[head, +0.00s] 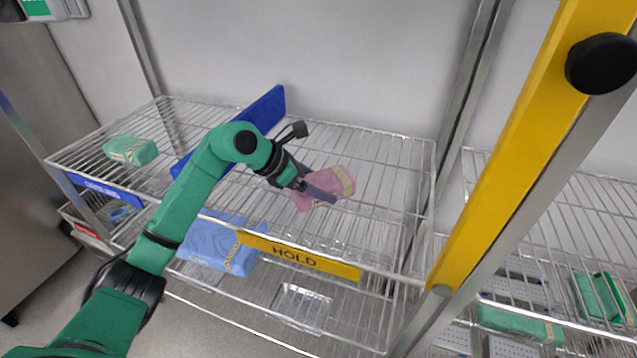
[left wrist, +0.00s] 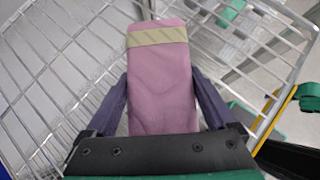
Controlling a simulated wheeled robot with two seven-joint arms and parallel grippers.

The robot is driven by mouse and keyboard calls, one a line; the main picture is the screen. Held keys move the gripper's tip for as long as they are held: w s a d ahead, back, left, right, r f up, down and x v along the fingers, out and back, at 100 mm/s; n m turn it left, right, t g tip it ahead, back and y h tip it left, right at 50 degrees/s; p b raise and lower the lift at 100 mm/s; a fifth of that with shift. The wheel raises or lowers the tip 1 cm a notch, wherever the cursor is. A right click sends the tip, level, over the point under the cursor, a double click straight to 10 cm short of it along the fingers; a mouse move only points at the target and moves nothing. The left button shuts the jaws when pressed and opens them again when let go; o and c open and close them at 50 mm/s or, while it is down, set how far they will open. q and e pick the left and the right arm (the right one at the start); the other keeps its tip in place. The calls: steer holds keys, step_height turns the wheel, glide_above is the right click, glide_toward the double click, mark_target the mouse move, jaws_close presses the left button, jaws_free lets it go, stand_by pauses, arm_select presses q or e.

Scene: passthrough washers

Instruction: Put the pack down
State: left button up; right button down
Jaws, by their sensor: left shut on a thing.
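The pack is a pink wrapped bundle (head: 341,181) with a pale striped tape band. My left gripper (head: 318,192) is shut on it, over the right part of the upper wire shelf (head: 390,160), behind the yellow HOLD label (head: 298,256). In the left wrist view the pink pack (left wrist: 160,85) lies between the two dark fingers (left wrist: 160,100), its taped end pointing away. I cannot tell whether the pack touches the wires. My right gripper is not in view.
A blue divider (head: 265,108) stands on the shelf left of my gripper. A green pack (head: 131,150) lies left of it. A blue pack (head: 218,243) and a clear tray (head: 301,307) are on the level below. A yellow post (head: 510,130) stands at right.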

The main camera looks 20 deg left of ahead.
arm_select(q)
steer(key=shift+f, duration=0.15)
steer(key=o, duration=1.3)
steer(key=shift+o, duration=0.2)
steer(key=shift+r, duration=0.3)
steer(key=b+v, duration=0.2)
steer(key=v, duration=1)
